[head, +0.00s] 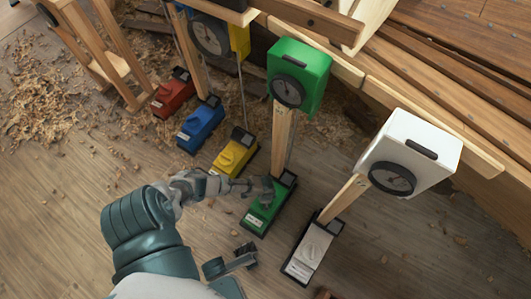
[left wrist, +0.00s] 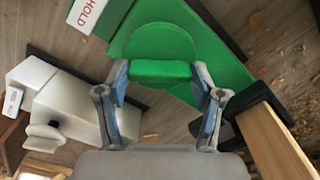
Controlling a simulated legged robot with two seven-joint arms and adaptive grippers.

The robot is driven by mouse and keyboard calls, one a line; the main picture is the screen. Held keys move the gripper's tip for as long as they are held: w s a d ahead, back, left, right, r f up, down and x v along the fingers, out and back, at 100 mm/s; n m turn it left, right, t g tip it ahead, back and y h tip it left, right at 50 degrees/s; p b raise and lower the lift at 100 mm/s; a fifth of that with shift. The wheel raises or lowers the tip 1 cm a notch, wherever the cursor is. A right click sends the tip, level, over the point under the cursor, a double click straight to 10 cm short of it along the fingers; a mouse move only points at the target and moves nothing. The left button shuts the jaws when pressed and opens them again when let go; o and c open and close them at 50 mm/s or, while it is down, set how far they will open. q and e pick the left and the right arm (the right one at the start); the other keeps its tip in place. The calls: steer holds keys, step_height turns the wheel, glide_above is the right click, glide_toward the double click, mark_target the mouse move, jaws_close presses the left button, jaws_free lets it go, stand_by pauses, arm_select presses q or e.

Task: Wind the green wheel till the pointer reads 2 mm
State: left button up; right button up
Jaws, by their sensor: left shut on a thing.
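The green station has a green box with a dark round dial (head: 288,91) on a wooden post; the pointer's reading is too small to make out. Its green base (head: 256,216) stands on the floor. My left gripper (head: 264,189) reaches over that base and hides most of the wheel in the head view. In the left wrist view the green wheel (left wrist: 160,38) is a round disc with a raised green grip bar (left wrist: 160,72). The left fingers are shut on the bar from both sides. Grey and teal parts of mine, possibly my right gripper (head: 232,262), show at the bottom.
A white station (head: 410,150) with its base (head: 312,248) stands close on the right. Yellow (head: 234,153), blue (head: 201,125) and red (head: 173,93) bases stand to the left. The wooden hull (head: 450,80) is behind.

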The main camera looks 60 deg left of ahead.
arm_select(q)
steer(key=shift+s+f, duration=0.1)
steer(key=shift+s, duration=0.05)
steer(key=o, duration=1.1)
steer(key=shift+o, duration=0.2)
step_height(320, 180, up, 12)
steer(key=shift+c, duration=0.3)
